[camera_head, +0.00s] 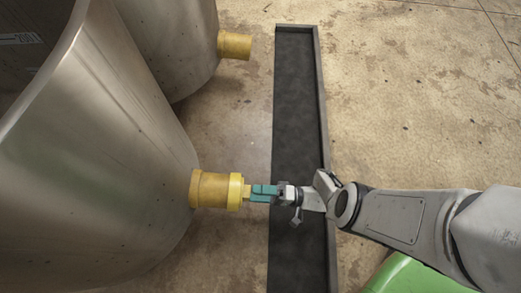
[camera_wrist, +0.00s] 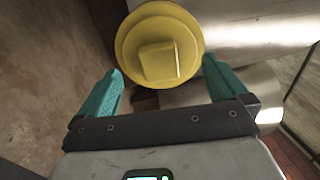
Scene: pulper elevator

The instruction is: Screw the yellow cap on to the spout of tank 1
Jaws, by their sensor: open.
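The yellow cap (camera_head: 236,192) sits at the outer end of the yellow spout (camera_head: 209,189) on the near steel tank (camera_head: 110,150). I cannot tell from here how tightly it is seated. In the wrist view the round cap (camera_wrist: 128,42) faces me, with a square knob (camera_wrist: 159,62) at its middle. My gripper (camera_head: 258,191) is at the cap's outer side, in line with the spout. In the wrist view my gripper (camera_wrist: 162,70) has its teal fingers spread wide, one on each side of the knob and apart from it. No tank number is readable.
A second steel tank (camera_head: 170,40) stands behind, with its own yellow spout (camera_head: 235,46). A dark, low-rimmed channel (camera_head: 297,110) runs along the floor under my gripper. A green surface (camera_head: 408,276) shows at the lower right. The floor at the upper right is clear.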

